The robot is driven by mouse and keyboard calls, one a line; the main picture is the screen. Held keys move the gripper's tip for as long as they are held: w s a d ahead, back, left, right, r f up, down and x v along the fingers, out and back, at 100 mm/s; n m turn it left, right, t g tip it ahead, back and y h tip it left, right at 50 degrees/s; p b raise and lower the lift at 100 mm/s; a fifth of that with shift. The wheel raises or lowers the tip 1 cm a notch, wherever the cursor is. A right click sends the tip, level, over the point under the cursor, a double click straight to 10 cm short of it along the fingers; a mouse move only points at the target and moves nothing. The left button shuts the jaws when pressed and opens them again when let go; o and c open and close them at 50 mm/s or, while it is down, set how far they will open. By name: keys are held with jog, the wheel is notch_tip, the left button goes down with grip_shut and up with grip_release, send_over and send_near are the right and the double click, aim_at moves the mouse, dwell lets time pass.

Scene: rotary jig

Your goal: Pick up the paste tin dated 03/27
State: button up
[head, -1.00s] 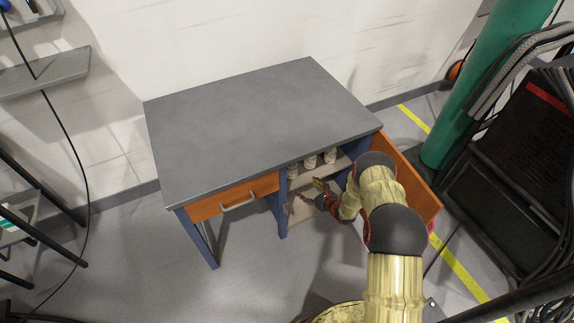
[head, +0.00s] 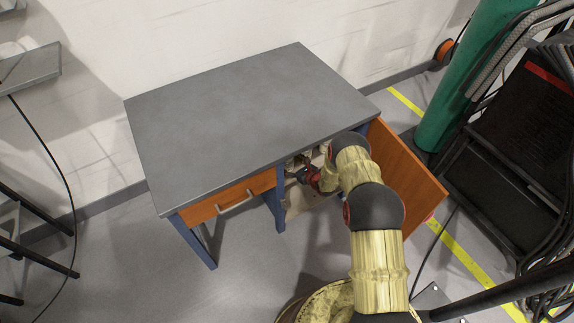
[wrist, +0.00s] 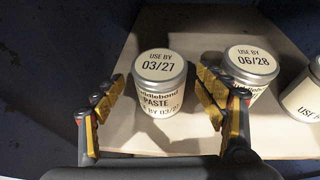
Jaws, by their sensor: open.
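In the wrist view the paste tin dated 03/27 (wrist: 158,82) stands upright on a pale shelf, with "USE BY 03/27" on its lid and "PASTE" on its side. My gripper (wrist: 158,98) is open, its fingers to the left and right of the near side of this tin. The tin is not gripped. A second tin marked 06/28 (wrist: 250,70) stands just right of the right finger, which partly covers it. In the head view my gripper (head: 310,178) reaches into the open cupboard of the workbench, and the tins are mostly hidden.
A third tin (wrist: 303,95) stands at the right edge of the wrist view. The pale shelf (wrist: 125,130) lies between dark cupboard walls. In the head view the orange door (head: 410,175) stands open right of my arm, and the grey benchtop (head: 245,115) overhangs the cupboard.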

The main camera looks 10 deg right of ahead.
jog(key=shift+b+x, duration=0.3)
jog(key=shift+x, duration=0.9)
jog(key=c, duration=1.5)
jog(key=shift+c, duration=0.3)
